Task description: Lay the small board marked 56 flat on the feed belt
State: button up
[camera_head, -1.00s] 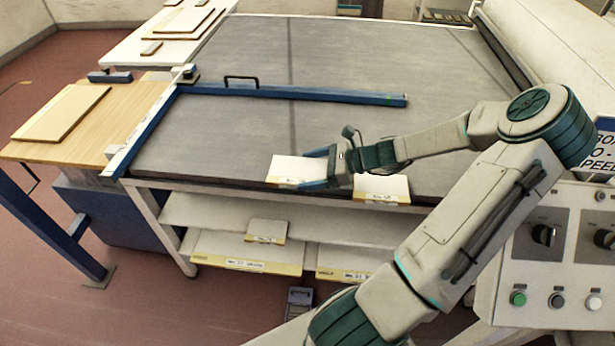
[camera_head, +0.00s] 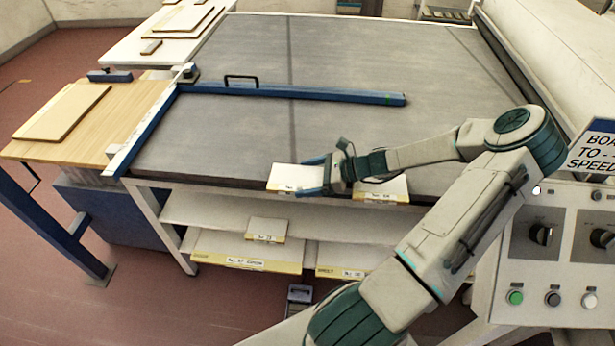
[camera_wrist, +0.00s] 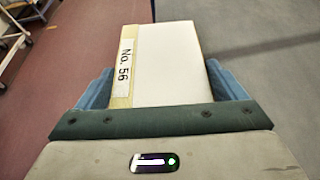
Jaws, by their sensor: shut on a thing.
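The small board marked No. 56 is a pale, thin board with a yellowish labelled edge; it shows in the wrist view (camera_wrist: 165,65) and in the head view (camera_head: 293,176). My gripper (camera_head: 318,176) is shut on it, with blue fingers on both sides of the board in the wrist view (camera_wrist: 160,92). The board looks about level at the front edge of the grey feed belt (camera_head: 330,125), with its label toward the floor side. I cannot tell whether it touches the belt.
Another labelled board (camera_head: 390,190) lies at the belt's front edge, just right of my gripper. A blue bar with a handle (camera_head: 300,94) crosses the belt behind. A shelf below holds a small board (camera_head: 267,229) and larger ones. A control panel (camera_head: 560,250) stands right. The belt's middle is clear.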

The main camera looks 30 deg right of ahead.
jog(key=o, duration=0.7)
jog(key=shift+f, duration=0.1)
jog(key=shift+o, duration=0.2)
